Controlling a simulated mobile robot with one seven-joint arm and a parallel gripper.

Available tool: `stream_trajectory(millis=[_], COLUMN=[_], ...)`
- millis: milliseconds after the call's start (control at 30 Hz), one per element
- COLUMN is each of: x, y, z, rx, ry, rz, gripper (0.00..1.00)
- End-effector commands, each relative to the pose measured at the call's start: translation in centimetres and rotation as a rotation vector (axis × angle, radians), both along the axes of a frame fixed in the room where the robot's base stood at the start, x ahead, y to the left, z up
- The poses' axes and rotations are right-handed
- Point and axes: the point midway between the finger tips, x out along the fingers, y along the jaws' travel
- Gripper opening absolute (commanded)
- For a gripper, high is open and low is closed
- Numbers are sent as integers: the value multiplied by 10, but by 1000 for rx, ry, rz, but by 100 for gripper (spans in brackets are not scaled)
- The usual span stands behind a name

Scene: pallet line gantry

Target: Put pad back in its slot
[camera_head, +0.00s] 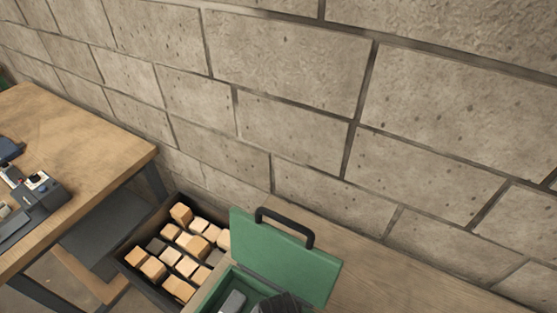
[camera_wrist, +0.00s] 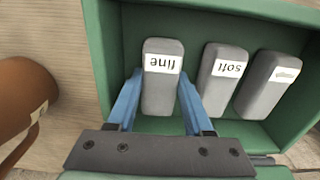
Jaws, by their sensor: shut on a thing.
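A grey pad with a white label reading "fine" (camera_wrist: 162,92) is between the two blue fingers of my gripper (camera_wrist: 160,76), which is shut on it. The pad is within the walls of the green case (camera_wrist: 98,70); whether it touches the floor I cannot tell. To its right in the wrist view are a grey pad labelled "soft" (camera_wrist: 222,82) and a third grey pad (camera_wrist: 264,88) with an unreadable label. In the head view the case's green lid (camera_head: 285,255) stands open, and a grey pad (camera_head: 232,301) shows inside.
A dark crate of wooden blocks (camera_head: 140,278) stands left of the case. A brown rounded object (camera_wrist: 22,98) is beside the case in the wrist view. A wooden table (camera_head: 75,135) with a grey device (camera_head: 42,190) is at far left. A block wall (camera_head: 290,70) runs behind.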

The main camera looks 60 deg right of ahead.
Motion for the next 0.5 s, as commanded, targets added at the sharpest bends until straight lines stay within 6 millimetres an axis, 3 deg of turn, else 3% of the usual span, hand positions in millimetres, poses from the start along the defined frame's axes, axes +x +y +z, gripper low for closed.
stream_trajectory(millis=[133,167,200,233,500], x=[0,0,0,0,0], y=[0,0,0,0,0], z=[-4,-4,-3,-3,-2], rx=[0,0,0,0,0], ry=[0,0,0,0,0], rz=[1,1,1,1,0], gripper=[7,53,60,64,64])
